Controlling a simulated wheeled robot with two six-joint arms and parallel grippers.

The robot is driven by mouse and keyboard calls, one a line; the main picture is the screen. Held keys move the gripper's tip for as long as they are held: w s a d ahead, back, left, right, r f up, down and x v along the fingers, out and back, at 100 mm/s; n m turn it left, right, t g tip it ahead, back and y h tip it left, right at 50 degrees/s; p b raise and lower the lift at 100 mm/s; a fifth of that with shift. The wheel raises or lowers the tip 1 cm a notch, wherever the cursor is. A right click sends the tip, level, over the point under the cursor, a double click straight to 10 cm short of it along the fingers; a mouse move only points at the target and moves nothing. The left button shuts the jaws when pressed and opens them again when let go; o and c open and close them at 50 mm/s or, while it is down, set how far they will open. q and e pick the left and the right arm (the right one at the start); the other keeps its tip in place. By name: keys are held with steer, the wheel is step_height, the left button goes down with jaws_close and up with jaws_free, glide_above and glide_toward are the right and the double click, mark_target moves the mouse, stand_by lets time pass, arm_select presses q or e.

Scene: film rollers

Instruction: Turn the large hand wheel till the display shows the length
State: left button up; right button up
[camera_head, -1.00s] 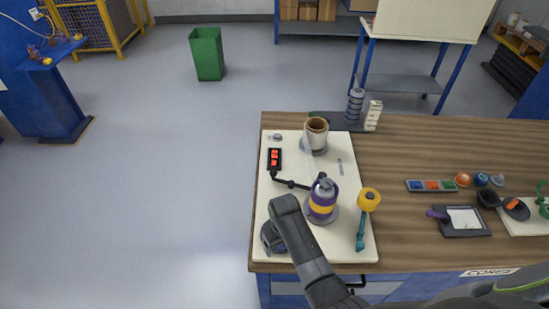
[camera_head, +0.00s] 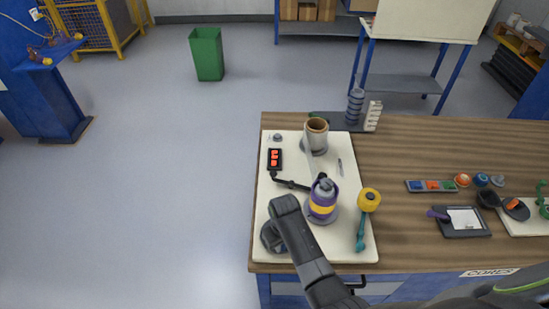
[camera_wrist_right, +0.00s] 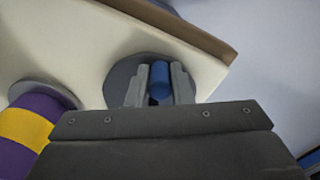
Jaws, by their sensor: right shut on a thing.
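In the right wrist view a dark grey disc-shaped wheel (camera_wrist_right: 120,78) lies on the pale board, with an upright blue handle (camera_wrist_right: 160,77) on it. My right gripper (camera_wrist_right: 161,82) is shut on this handle. In the head view the wheel (camera_head: 267,236) sits at the board's near left corner, partly hidden by my right arm. The display (camera_head: 274,159) is a small black box with red digits, too small to read. A purple and yellow roller (camera_head: 322,205) stands beside the wheel. A pale film strip (camera_head: 311,158) runs from it toward a tan roll (camera_head: 317,134). My left gripper is out of view.
A yellow-topped tool with a teal handle (camera_head: 361,230) lies on the board (camera_head: 346,252), right of the roller. Farther right on the table are a colored block tray (camera_head: 431,186) and a dark tablet-like pad (camera_head: 461,222). Grey floor lies left of the table.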

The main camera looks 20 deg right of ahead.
steer(key=shift+w+d+r+p, duration=0.15)
steer(key=shift+d+p, duration=0.25)
steer(key=shift+d, duration=0.85)
steer(key=shift+w+d, duration=0.45)
steer(key=shift+d, duration=0.2)
steer(key=shift+w+d, duration=0.2)
steer(key=shift+d, duration=0.05)
